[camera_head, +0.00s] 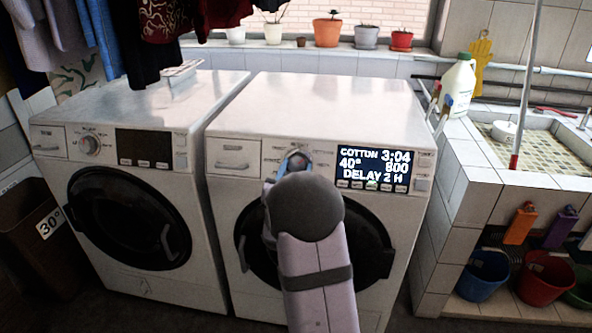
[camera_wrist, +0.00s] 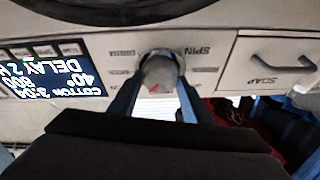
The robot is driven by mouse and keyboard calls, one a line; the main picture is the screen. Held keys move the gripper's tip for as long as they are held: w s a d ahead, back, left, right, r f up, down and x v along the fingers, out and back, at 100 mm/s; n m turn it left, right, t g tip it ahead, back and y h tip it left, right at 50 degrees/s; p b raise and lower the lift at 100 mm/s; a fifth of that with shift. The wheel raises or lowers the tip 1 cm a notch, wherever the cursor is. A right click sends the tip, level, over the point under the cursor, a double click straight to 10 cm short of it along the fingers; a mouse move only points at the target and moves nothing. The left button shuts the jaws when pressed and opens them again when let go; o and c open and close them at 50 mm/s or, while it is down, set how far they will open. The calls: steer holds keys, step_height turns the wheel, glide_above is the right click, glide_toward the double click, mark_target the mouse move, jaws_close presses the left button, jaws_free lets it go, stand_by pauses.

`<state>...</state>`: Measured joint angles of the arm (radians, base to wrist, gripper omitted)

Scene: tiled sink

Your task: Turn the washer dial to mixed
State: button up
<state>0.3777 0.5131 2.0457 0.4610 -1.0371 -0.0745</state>
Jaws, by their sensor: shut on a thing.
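The right-hand washer (camera_head: 330,95) is white with a round dark door. Its grey dial (camera_wrist: 162,72) is on the front panel, between the soap drawer (camera_wrist: 275,60) and the lit display (camera_wrist: 40,72). The wrist view is upside down. My gripper (camera_wrist: 160,80) is shut on the dial, one blue finger on each side. A small red mark shows on the dial's face. SPIN is readable beside it; the other labels are too small to read. The display (camera_head: 374,169) reads COTTON, 40°, 3:04, 800, DELAY 2 H.
A second washer (camera_head: 150,110) stands close on the left, with a brown bin (camera_head: 35,225) beside it. A tiled sink (camera_head: 480,165) with a white jug (camera_head: 458,85) is on the right. Buckets (camera_head: 545,275) sit below it. Clothes hang at upper left.

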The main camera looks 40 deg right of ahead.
steer(key=shift+n, duration=0.3)
steer(key=n+y, duration=0.1)
steer(key=n, duration=0.1)
steer(key=n+t+y, duration=0.1)
steer(key=n, duration=0.2)
steer(key=shift+s+d+r, duration=0.1)
steer(key=shift+d, duration=0.05)
steer(key=shift+n+y, duration=0.8)
steer(key=shift+n, duration=1.6)
steer(key=shift+t, duration=0.3)
steer(key=o, duration=1)
steer(key=shift+o, duration=0.2)
steer(key=shift+s, duration=0.1)
steer(key=b+v, duration=0.1)
steer(key=v, duration=0.6)
